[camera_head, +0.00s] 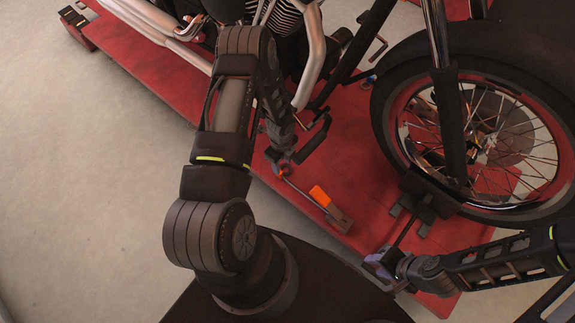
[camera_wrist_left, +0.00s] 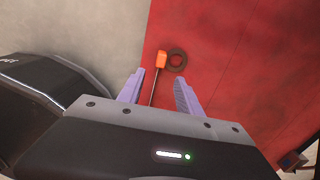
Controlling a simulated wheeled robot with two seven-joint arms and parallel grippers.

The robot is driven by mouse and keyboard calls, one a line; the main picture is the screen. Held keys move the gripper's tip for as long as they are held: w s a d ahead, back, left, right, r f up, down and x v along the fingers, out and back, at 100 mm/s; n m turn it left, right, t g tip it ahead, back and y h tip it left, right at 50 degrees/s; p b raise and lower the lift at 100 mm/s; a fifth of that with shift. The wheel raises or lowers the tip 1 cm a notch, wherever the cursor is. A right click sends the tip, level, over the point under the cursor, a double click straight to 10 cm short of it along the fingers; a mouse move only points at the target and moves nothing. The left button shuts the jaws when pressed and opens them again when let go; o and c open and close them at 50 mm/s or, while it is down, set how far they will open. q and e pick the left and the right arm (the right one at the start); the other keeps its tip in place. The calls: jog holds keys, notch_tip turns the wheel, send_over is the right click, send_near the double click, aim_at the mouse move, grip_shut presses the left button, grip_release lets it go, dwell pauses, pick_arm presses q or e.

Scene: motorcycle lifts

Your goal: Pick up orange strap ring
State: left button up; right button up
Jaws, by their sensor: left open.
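A small orange piece (camera_wrist_left: 161,60), which I take for the orange strap ring, lies ahead of my left gripper in the left wrist view. A thin dark strap or rod runs from it back between the fingers. In the head view an orange piece (camera_head: 319,196) lies on the red lift near its front edge. My left gripper (camera_wrist_left: 158,78) is open, its fingers spread either side of the thin line. In the head view the left gripper (camera_head: 282,165) is small, left of the orange piece. My right gripper (camera_head: 384,264) is at the lift's front edge; its fingers are unclear.
The red lift platform (camera_head: 240,128) carries a motorcycle, with its front wheel (camera_head: 500,130) at the right. A dark wheel support (camera_head: 428,196) stands by the wheel. A dark round ring (camera_wrist_left: 177,60) lies right of the orange piece. Grey floor (camera_head: 90,180) is clear at left.

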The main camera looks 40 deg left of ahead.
aim_at(282, 173)
dwell(0.3)
pick_arm(q)
jog(key=shift+f, duration=1.25)
notch_tip(282, 173, down, 5)
jog(key=shift+f+b, duration=0.15)
jog(key=shift+b, duration=0.6)
grip_shut()
